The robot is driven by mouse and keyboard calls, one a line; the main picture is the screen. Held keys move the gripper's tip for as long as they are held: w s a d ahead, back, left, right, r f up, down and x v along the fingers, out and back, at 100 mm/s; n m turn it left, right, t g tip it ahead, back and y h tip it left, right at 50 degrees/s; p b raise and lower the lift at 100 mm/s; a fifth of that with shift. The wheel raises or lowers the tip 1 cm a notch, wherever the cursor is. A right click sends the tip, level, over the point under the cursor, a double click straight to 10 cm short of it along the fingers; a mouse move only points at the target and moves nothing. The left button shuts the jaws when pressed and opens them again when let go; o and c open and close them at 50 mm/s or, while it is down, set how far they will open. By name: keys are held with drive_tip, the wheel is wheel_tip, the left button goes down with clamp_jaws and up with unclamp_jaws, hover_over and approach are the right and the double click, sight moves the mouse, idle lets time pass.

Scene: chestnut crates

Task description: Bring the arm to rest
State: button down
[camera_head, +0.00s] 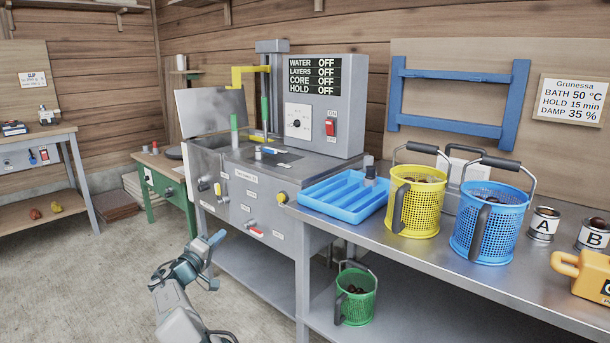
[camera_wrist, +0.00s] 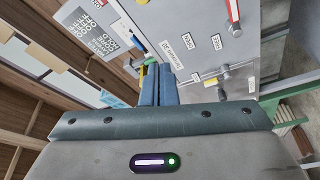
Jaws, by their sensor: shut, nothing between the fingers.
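My arm is in the lower left of the head view, in front of the grey steel machine (camera_head: 285,190). My gripper (camera_head: 218,238) points up and to the right, near the machine's front panel but seemingly apart from it. In the wrist view the two blue-grey fingers (camera_wrist: 158,86) lie side by side, shut, with nothing between them. Beyond them the wrist view shows the machine's panel (camera_wrist: 200,50) with labels and taps, turned sideways.
The steel bench (camera_head: 440,265) on the right carries a blue tray (camera_head: 340,200), a yellow basket (camera_head: 417,205), a blue basket (camera_head: 488,225) and cans. A green basket (camera_head: 355,300) is on the shelf below. A green table (camera_head: 165,195) stands behind. The concrete floor (camera_head: 90,290) at left is clear.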

drive_tip(key=w+d+r+m+g+h+p, duration=0.1)
drive_tip(key=d+r+m+g+p, duration=0.2)
drive_tip(key=d, duration=0.6)
drive_tip(key=w+d+r+m+g+h+p, duration=0.1)
drive_tip(key=d+r+g+p, duration=0.15)
drive_tip(key=d+r, duration=0.5)
drive_tip(key=s+d+r+m+g+y+p, duration=0.1)
drive_tip(key=s+d+r+g+p, duration=0.25)
drive_tip(key=d, duration=0.55)
drive_tip(key=s+d+r+m+g+p, duration=0.1)
drive_tip(key=s+d+r+g+p, duration=0.2)
drive_tip(key=d, duration=0.6)
drive_tip(key=s+d+r+m+g+y+p, duration=0.1)
drive_tip(key=s+d+r+y+p, duration=0.2)
drive_tip(key=s, duration=0.7)
drive_tip(key=s+d+r+m+g+y+p, duration=0.15)
drive_tip(key=s+d+r+p, duration=0.3)
drive_tip(key=s, duration=0.55)
drive_tip(key=s+r+y+p, duration=0.2)
drive_tip(key=s+p, duration=0.1)
drive_tip(key=s, duration=0.8)
drive_tip(key=s+a+r+y+p, duration=0.1)
drive_tip(key=s+p, duration=0.3)
drive_tip(key=s, duration=0.7)
drive_tip(key=shift+a+r+y, duration=0.2)
drive_tip(key=shift+r+y, duration=0.45)
